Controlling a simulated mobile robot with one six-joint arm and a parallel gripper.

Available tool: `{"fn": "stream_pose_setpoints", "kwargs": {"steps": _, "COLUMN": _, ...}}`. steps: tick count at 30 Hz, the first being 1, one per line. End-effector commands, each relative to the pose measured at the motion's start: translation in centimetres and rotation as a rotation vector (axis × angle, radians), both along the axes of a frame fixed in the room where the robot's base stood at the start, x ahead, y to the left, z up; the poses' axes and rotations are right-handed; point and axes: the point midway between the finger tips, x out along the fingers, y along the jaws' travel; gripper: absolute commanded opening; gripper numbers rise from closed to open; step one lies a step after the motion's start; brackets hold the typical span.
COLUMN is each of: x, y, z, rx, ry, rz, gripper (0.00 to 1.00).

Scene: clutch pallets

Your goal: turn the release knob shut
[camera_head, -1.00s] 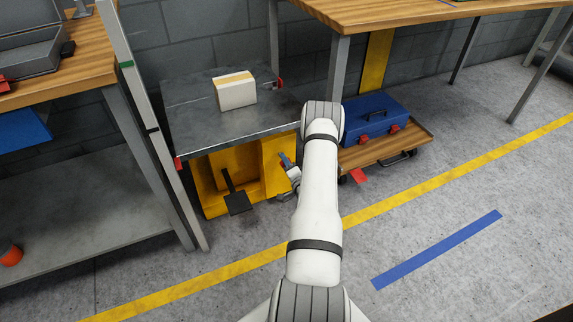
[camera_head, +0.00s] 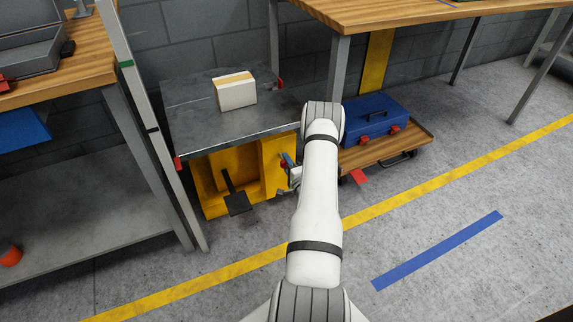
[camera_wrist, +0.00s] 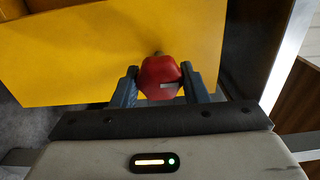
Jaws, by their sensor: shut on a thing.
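The red release knob (camera_wrist: 160,74) shows in the wrist view in front of a yellow panel (camera_wrist: 80,55). It has a pale mark on its lower face. My gripper (camera_wrist: 160,84) has one finger on each side of the knob and is shut on it. In the head view my gripper (camera_head: 292,165) is beside the yellow body (camera_head: 209,190) under the grey lift table top (camera_head: 190,118). My arm hides part of that area, and the knob cannot be made out there.
A white carton (camera_head: 236,94) sits on the table top. A black pedal (camera_head: 237,200) juts out in front of the yellow body. A blue toolbox (camera_head: 372,122) stands on a wooden dolly (camera_head: 390,150) to the right. The floor in front is clear.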

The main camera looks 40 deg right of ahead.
Motion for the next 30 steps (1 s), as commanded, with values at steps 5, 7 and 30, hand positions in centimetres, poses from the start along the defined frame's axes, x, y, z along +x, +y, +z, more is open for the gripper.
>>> {"fn": "stream_pose_setpoints", "kwargs": {"steps": 5, "x": -0.1, "y": 0.0, "z": -0.1, "rx": 0.002, "ry": 0.001, "rz": -0.001, "gripper": 0.41}}
{"fn": "stream_pose_setpoints", "kwargs": {"steps": 7, "x": -0.1, "y": 0.0, "z": -0.1, "rx": 0.002, "ry": 0.001, "rz": -0.001, "gripper": 0.47}}
{"fn": "stream_pose_setpoints", "kwargs": {"steps": 30, "x": -4.8, "y": 1.0, "z": 0.1, "rx": 0.004, "ry": 0.003, "rz": -0.004, "gripper": 0.62}}
